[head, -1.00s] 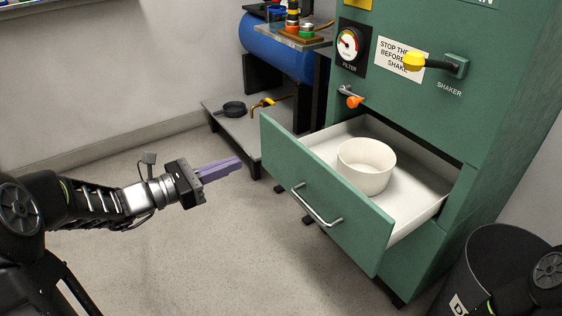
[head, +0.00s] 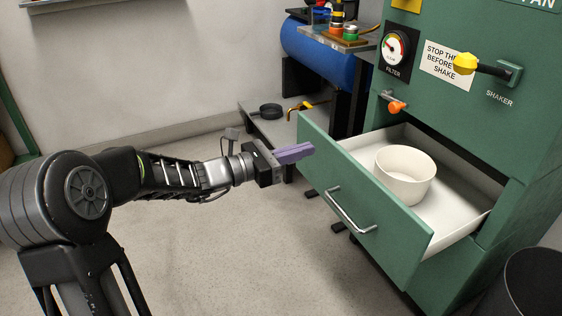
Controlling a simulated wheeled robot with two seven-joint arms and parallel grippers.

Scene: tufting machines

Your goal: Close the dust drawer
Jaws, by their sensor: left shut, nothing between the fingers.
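The dust drawer (head: 375,222) is a green-fronted drawer with a white inside, pulled out of the green cabinet. A silver bar handle (head: 351,212) is on its front. A white round bowl (head: 405,176) sits inside the drawer. My left gripper (head: 312,148) has purple fingers, shut and empty. It is at the left of the drawer front, near its upper left corner; whether it touches cannot be told. My right gripper is not in view.
The cabinet (head: 455,100) carries a filter gauge (head: 396,45), an orange-knobbed lever (head: 396,106) and a yellow-tipped shaker handle (head: 466,64). A blue tank (head: 318,52) stands behind on the left. A dark bin (head: 535,285) is at the lower right. Floor in front is clear.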

